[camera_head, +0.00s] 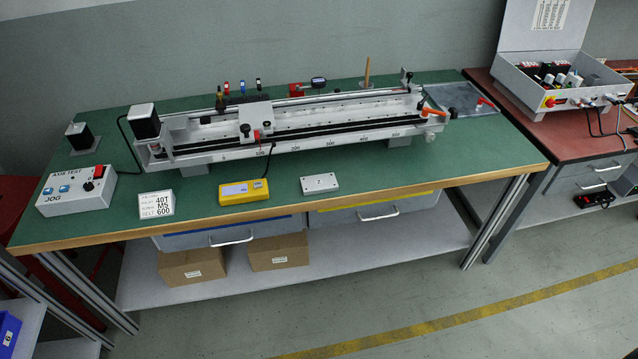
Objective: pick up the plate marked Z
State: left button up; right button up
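A small white plate with a dark mark that looks like a Z (319,184) lies flat on the green bench top (400,180), near its front edge and right of the yellow device. It is fully visible and nothing touches it. Neither of my grippers shows in the head view.
A long linear gantry (290,129) runs along the bench behind the plate. A yellow device (243,191), a white card (156,204) and a jog control box (77,191) stand to its left. The bench top right of the plate is clear. A red-topped bench (570,128) adjoins at right.

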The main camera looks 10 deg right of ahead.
aim_at(310, 185)
jog(key=i+l, duration=0.2)
jog(key=l, duration=0.2)
jog(key=i+l, duration=0.2)
jog(key=l, duration=0.2)
jog(key=i+l, duration=0.25)
jog(key=l, duration=0.15)
jog(key=i+l, duration=0.2)
jog(key=l, duration=0.15)
jog(key=u, duration=0.05)
